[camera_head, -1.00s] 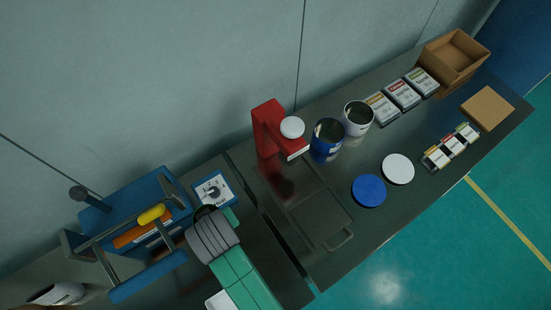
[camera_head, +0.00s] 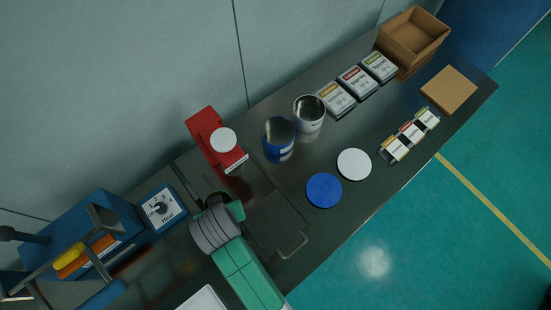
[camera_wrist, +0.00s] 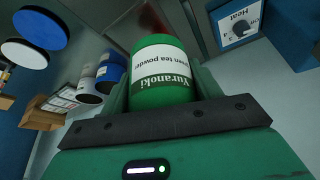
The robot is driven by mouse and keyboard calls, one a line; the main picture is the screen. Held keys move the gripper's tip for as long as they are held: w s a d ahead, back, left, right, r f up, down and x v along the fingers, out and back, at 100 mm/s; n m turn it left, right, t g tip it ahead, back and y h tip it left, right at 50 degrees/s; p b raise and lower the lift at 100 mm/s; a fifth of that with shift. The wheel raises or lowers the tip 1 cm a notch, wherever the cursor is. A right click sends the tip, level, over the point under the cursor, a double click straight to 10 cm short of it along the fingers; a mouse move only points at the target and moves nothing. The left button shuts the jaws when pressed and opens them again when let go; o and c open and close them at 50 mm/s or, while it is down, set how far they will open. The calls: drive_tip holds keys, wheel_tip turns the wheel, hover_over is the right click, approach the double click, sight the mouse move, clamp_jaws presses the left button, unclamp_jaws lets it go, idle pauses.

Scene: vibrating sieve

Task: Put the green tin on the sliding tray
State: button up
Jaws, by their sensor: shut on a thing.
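In the head view my gripper (camera_head: 238,210) is just left of the sliding tray, and my arm hides most or all of the tin. The sliding tray (camera_head: 275,221) is a dark flat rectangle with a loop handle at its front, below the red machine. I see nothing lying on it.
The red machine (camera_head: 208,135) with a round white top stands behind the tray. A blue can (camera_head: 278,146), a white can (camera_head: 309,122), and blue (camera_head: 324,190) and white (camera_head: 354,164) discs are to the right. A blue heater (camera_head: 162,207) is to the left.

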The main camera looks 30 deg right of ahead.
drive_tip(key=s+a+f+m+g+h+b, duration=0.3)
drive_tip(key=s+f+m, duration=0.85)
drive_tip(key=f, duration=0.55)
drive_tip(key=p, duration=0.2)
approach(275, 218)
drive_tip(key=shift+w+d+f, duration=0.15)
drive_tip(key=shift+d+f, duration=0.15)
drive_tip(key=shift+d, duration=0.5)
drive_tip(key=shift+f, duration=1.8)
drive_tip(key=shift+f, duration=0.1)
drive_tip(key=o, duration=1.1)
drive_tip(key=shift+o, duration=0.4)
